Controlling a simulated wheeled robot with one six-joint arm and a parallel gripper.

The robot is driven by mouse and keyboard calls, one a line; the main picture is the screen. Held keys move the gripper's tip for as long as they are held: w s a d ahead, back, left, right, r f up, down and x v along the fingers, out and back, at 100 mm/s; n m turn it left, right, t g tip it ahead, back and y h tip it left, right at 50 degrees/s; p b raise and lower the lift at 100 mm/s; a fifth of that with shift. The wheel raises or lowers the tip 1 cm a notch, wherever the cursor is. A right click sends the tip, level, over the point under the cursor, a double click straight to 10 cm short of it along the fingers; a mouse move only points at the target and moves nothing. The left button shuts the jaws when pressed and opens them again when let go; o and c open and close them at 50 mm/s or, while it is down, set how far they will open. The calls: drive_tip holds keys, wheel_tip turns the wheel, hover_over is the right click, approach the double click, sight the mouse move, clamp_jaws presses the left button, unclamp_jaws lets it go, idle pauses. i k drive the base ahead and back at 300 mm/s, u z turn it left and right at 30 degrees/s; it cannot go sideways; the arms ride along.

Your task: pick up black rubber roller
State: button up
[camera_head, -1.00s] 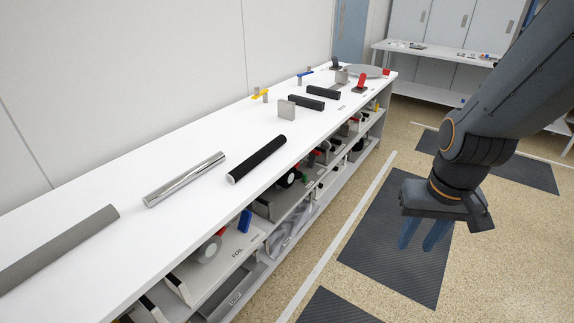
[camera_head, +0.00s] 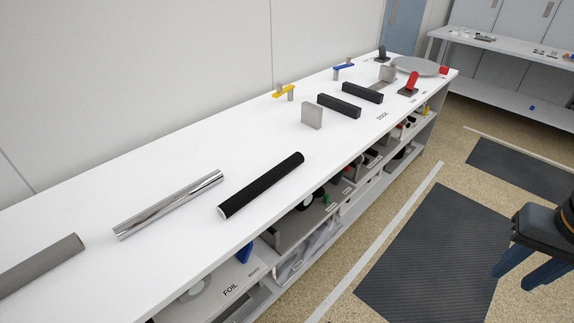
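The black rubber roller (camera_head: 262,185) lies on the white bench top, slanting from lower left to upper right, with a pale end face at its lower left. It lies between a shiny metal roller and the bench's front edge. My gripper (camera_head: 522,280) is at the lower right, over the floor and well away from the bench. Its two blue fingers point down and stand apart with nothing between them.
A chrome roller (camera_head: 170,204) and a grey roller (camera_head: 40,264) lie to the left on the bench (camera_head: 120,190). Behind are a grey block (camera_head: 312,116), black bars (camera_head: 339,106) and small clamps. Shelves below hold bins. Dark mats (camera_head: 430,260) cover the floor.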

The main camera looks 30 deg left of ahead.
sight(228, 207)
drive_tip(key=u, duration=0.2)
drive_tip(key=i, duration=0.8)
drive_tip(key=u, duration=1.25)
drive_tip(key=i, duration=0.65)
drive_tip(key=u, duration=0.7)
